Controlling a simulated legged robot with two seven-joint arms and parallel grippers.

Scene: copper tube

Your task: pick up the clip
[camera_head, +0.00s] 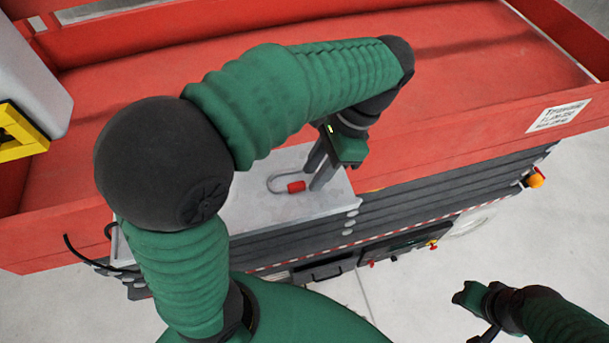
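The clip (296,187) appears as a thin grey U-shaped loop with a red piece at one end. It lies on a light grey metal plate (262,210). My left gripper (312,180) points down over the plate, just right of the red piece. Its two fingers are spread apart with nothing visible between them, and the nearer finger stands close to the red piece. I cannot tell whether it touches. My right gripper (474,312) is low at the right, away from the plate, and its fingers are too unclear to judge.
A red-railed lift platform (450,75) surrounds the plate, with a white label (558,115) on its right side. Dark stacked side beams run below. A white and yellow object (28,95) stands at the left edge. Pale floor is open at the lower right.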

